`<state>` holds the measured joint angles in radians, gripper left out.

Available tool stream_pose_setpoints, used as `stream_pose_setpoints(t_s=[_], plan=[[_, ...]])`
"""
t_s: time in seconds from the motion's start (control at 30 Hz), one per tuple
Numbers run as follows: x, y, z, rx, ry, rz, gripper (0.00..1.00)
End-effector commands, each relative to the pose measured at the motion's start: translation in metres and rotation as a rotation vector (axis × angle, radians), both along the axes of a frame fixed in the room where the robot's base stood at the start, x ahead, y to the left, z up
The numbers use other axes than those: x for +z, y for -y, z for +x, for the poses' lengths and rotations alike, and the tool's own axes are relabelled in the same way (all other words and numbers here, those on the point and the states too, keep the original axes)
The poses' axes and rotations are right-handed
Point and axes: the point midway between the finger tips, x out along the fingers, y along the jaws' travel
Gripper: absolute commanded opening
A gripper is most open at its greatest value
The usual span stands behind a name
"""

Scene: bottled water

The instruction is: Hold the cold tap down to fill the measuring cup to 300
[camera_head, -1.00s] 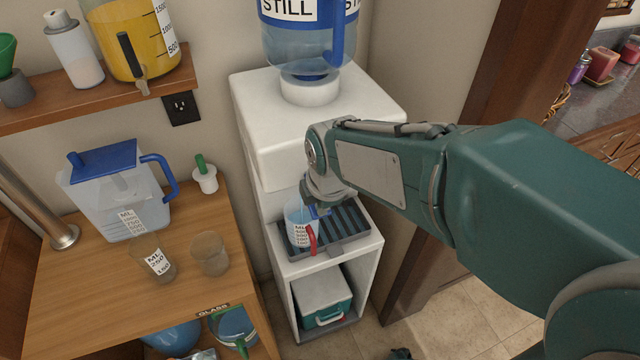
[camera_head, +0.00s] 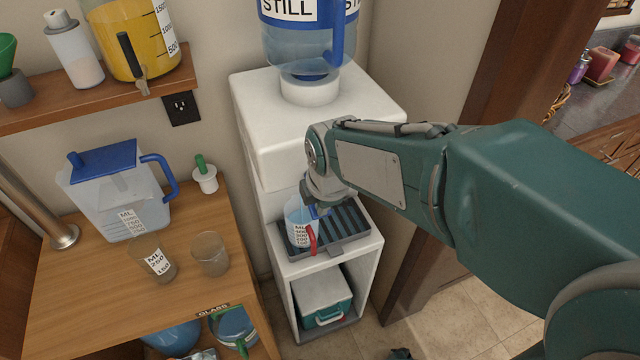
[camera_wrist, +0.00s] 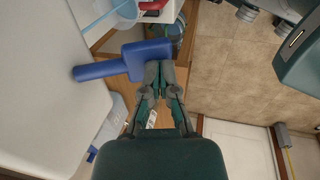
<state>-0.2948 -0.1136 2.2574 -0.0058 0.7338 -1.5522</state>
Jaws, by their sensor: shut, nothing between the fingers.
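The white water dispenser (camera_head: 275,150) stands against the wall with a large blue-tinted bottle (camera_head: 303,48) on top. The measuring cup (camera_head: 297,225), clear with a printed scale and a red handle, stands on the dispenser's drip tray (camera_head: 347,222). It holds bluish water, but the level is too small to read. The blue tap lever (camera_wrist: 148,56) shows in the wrist view, with my gripper (camera_wrist: 160,68) shut at its lower edge, apparently touching it, with nothing between the fingers. In the head view the gripper end is largely hidden behind my wrist.
A wooden table (camera_head: 90,290) at left holds a blue-lidded pitcher (camera_head: 118,195), a labelled glass (camera_head: 153,260) and a plain glass (camera_head: 210,254). A shelf (camera_head: 60,106) above carries bottles and an orange dispenser (camera_head: 132,40). A teal box (camera_head: 323,300) sits in the dispenser's lower bay.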

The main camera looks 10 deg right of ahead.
Motion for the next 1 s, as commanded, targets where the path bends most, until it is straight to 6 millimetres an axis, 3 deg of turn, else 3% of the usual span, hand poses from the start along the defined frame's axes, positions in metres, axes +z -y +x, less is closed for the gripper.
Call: stream_pose_setpoints(t_s=[0.83,1.0], plan=[[0.017,-0.001,0.000,0.000,0.001,0.000,0.00],[0.036,-0.006,0.003,-0.002,0.003,0.003,0.00]])
